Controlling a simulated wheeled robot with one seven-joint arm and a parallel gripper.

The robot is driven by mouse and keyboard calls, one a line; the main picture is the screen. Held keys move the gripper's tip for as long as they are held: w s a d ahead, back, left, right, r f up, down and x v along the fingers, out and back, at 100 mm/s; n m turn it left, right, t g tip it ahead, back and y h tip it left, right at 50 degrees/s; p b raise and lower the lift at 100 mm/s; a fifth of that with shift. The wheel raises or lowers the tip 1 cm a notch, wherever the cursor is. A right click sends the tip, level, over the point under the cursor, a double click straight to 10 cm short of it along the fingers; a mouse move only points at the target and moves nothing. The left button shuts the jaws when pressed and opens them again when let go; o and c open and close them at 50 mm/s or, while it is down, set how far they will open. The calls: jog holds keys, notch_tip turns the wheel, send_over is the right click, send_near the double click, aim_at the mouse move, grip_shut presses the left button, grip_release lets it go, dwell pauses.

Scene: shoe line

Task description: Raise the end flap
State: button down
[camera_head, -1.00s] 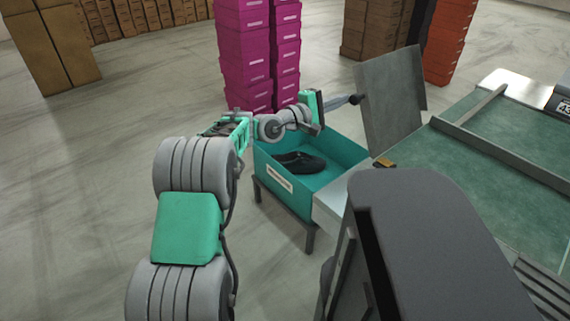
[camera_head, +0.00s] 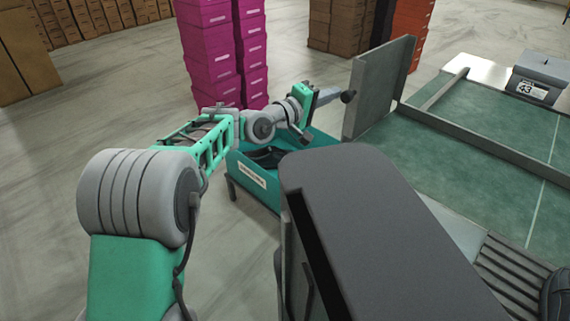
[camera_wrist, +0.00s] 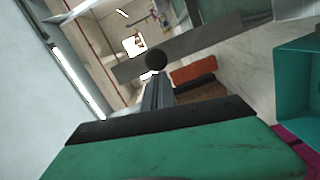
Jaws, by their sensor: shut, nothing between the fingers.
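The end flap (camera_head: 378,90) is a grey plate at the near end of the green conveyor. It stands raised and steep, seen partly edge-on. My gripper (camera_head: 347,97) is shut and empty, a grey taper with a black round tip. The tip is at the flap's left edge in the head view; I cannot tell whether it touches. In the wrist view the shut gripper (camera_wrist: 156,62) points ahead with nothing held.
A teal open box (camera_head: 262,190) with a black shoe (camera_head: 266,155) sits on a low stand below my arm. The green conveyor (camera_head: 490,140) with a grey rail (camera_head: 460,130) lies right. Magenta box stacks (camera_head: 222,50) stand behind.

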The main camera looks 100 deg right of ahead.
jog(key=shift+s+a, duration=0.15)
jog(key=shift+a, duration=0.05)
